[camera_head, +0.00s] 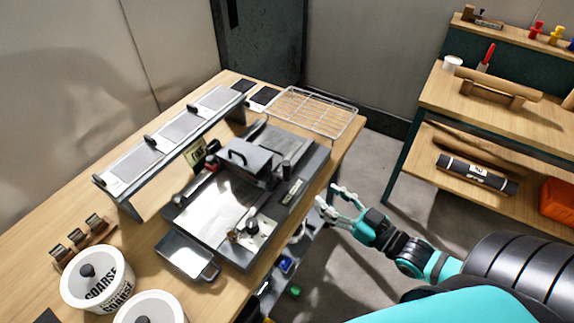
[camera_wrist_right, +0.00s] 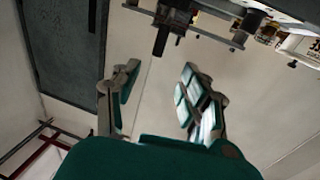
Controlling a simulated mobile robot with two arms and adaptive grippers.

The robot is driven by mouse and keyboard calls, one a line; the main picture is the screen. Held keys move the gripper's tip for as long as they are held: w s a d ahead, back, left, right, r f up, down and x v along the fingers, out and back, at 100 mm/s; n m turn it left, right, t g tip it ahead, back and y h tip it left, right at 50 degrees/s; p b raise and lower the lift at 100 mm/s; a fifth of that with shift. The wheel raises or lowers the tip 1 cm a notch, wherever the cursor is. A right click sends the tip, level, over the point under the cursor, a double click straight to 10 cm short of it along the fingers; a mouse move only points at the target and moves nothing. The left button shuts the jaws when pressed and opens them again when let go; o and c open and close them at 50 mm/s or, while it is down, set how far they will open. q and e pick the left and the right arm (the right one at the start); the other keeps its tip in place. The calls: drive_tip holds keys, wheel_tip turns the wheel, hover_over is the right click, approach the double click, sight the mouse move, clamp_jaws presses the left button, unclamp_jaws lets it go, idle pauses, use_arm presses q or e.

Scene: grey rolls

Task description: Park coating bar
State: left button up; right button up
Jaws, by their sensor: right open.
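A dark grey coating machine (camera_head: 222,206) with a pale flat bed stands on the wooden bench. A block-like carriage with a black handle (camera_head: 243,158), which looks like the coating bar, lies across the far part of the bed. My right gripper (camera_head: 329,198) is open and empty, off the machine's right side and beyond the bench edge, apart from the bar. In the right wrist view my right gripper (camera_wrist_right: 160,100) shows two spread fingers with nothing between them. Dark fittings (camera_wrist_right: 172,22) show above them; I cannot tell what they belong to. My left gripper is not in view.
A raised rack with several grey plates (camera_head: 180,125) stands behind the machine. A wire rack (camera_head: 312,108) lies at the far bench end. White lidded pots (camera_head: 97,278) and a tray (camera_head: 187,257) are in front. A wooden shelf unit (camera_head: 470,100) stands right, across open floor.

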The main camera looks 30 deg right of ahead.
sight(289, 170)
drive_tip(key=p+x, duration=0.1)
drive_tip(key=x, duration=1.2)
drive_tip(key=shift+w+p, duration=0.2)
drive_tip(key=shift+p, duration=0.2)
drive_tip(key=shift+w+a+f, duration=0.15)
drive_tip(key=shift+w+a, duration=0.1)
drive_tip(key=shift+w, duration=0.2)
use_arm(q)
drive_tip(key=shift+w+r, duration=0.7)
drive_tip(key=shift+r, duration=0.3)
use_arm(e)
clamp_jaws()
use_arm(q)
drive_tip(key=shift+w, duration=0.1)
use_arm(e)
drive_tip(key=shift+w+a+f, duration=0.1)
drive_tip(key=shift+w+f, duration=0.1)
drive_tip(key=shift+f, duration=0.05)
